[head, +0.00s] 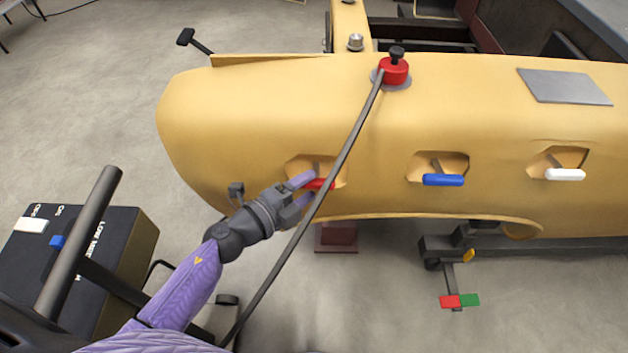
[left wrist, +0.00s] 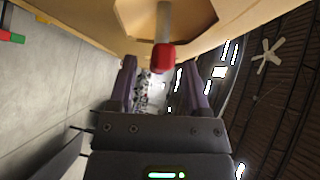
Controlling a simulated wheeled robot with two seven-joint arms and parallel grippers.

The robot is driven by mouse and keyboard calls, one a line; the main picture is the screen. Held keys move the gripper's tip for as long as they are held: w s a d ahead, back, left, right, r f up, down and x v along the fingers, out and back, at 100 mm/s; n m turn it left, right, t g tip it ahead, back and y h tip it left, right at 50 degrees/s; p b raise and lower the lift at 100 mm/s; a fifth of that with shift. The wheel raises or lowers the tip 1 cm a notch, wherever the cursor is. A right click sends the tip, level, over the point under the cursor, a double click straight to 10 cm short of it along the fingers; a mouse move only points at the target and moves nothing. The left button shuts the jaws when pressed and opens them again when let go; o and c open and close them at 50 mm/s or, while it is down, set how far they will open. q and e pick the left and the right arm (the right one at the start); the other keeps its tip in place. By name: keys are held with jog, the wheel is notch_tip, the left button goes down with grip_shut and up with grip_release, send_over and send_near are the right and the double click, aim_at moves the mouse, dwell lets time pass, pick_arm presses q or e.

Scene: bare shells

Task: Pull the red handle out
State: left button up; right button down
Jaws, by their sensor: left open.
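The red handle (head: 321,184) sits in a recess of the yellow shell, on a grey stem, left of the blue and white handles. My left gripper (head: 307,187) reaches it from the lower left and is open. In the left wrist view, the red handle (left wrist: 163,58) appears between the tips of the two purple fingers (left wrist: 160,66), with a gap on each side. How deep it lies between them is hard to tell. In the head view the fingers cover part of the handle. My right gripper is not in view.
The yellow shell (head: 250,105) fills the middle and right. A blue handle (head: 443,180) and a white handle (head: 565,174) sit in neighbouring recesses. A long dark rod (head: 345,150) slants from the red knob (head: 393,71), passing close to my left gripper. A black box (head: 120,240) stands at left.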

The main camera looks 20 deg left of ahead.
pick_arm(q)
jog(key=shift+x, duration=1.25)
jog(key=shift+c, duration=0.3)
grip_shut()
